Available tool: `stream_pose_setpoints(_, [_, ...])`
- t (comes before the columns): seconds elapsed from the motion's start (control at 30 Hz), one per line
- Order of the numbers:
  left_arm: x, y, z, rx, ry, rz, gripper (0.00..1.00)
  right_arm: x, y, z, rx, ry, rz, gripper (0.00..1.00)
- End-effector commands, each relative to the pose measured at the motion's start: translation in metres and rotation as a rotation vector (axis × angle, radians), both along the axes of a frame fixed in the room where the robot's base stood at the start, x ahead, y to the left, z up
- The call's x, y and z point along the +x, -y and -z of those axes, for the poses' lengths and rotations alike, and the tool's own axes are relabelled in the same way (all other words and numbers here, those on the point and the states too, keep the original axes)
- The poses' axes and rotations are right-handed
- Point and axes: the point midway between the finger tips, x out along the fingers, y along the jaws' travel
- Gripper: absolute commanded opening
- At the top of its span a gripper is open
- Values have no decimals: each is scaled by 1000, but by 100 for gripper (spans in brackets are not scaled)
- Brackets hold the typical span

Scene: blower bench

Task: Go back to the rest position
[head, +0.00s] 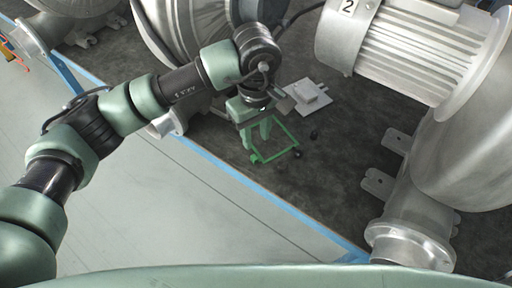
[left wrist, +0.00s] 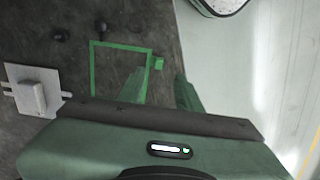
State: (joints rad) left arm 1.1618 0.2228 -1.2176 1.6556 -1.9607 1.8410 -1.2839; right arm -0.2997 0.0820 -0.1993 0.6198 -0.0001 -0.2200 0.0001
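My left gripper (head: 257,138) hangs over the dark bench top, beside a green square outline (head: 287,131). My right gripper is in neither view.
A pale plate with a block (head: 308,96) lies near the gripper, and small dark parts (head: 314,134) lie beside the outline. Large metal blowers stand behind (head: 190,35) and at right (head: 470,150). The bench's blue edge (head: 235,178) borders open pale floor (head: 170,220).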

Motion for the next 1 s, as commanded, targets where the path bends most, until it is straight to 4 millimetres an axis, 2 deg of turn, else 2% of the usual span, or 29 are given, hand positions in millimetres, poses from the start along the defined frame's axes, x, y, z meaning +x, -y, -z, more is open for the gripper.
stream_pose_setpoints(0.2, [0,0,-20,0,1,1,34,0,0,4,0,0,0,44])
stream_pose_setpoints(0.77, [-1,1,-22,-3,-2,0,34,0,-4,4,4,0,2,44])
stream_pose_setpoints(0.87, [-8,12,-19,-54,-27,-2,34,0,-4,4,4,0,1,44])
stream_pose_setpoints(0.97, [-33,45,-14,-207,-104,-17,34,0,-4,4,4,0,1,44])
stream_pose_setpoints(1.0, [-47,65,-15,-299,-155,-33,34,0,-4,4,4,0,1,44])
